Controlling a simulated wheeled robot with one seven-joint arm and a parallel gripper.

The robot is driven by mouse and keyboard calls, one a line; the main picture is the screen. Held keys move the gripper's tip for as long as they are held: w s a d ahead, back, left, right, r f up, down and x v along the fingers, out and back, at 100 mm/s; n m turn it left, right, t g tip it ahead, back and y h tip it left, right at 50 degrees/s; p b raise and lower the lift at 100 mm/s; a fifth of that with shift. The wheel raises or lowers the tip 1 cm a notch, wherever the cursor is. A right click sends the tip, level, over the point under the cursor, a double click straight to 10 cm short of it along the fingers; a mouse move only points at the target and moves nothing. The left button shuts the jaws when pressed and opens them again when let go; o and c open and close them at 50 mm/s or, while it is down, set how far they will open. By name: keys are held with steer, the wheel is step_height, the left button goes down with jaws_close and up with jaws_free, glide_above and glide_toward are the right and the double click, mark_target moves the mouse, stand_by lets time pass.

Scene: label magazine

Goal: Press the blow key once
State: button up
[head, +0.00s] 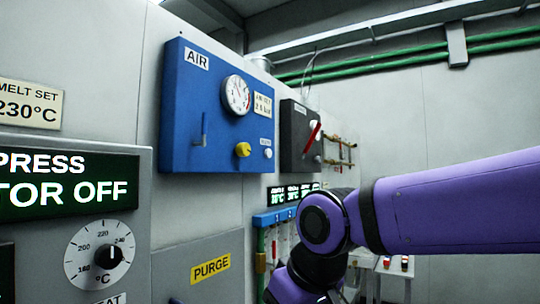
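The blue AIR panel (180,125) is on the grey wall, left of centre. It bears a round pressure gauge (236,95), a yellow knob (243,150) and a lever (204,130). A small pale button (267,154) sits near its lower right corner, under a small label (265,142) too small to read. I cannot tell whether this is the blow key; no readable label says BLOW. My purple arm comes in from the right and bends down at the bottom centre, apart from the panel in the picture. My gripper does not show.
A grey box at left has a display (66,184) reading "PRESS" and "TOR OFF" and a temperature dial (105,254). A yellow PURGE label (210,268) is below the AIR panel. A dark box (292,150) with a red handle (313,136) stands beyond it. Green pipes (400,58) run overhead.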

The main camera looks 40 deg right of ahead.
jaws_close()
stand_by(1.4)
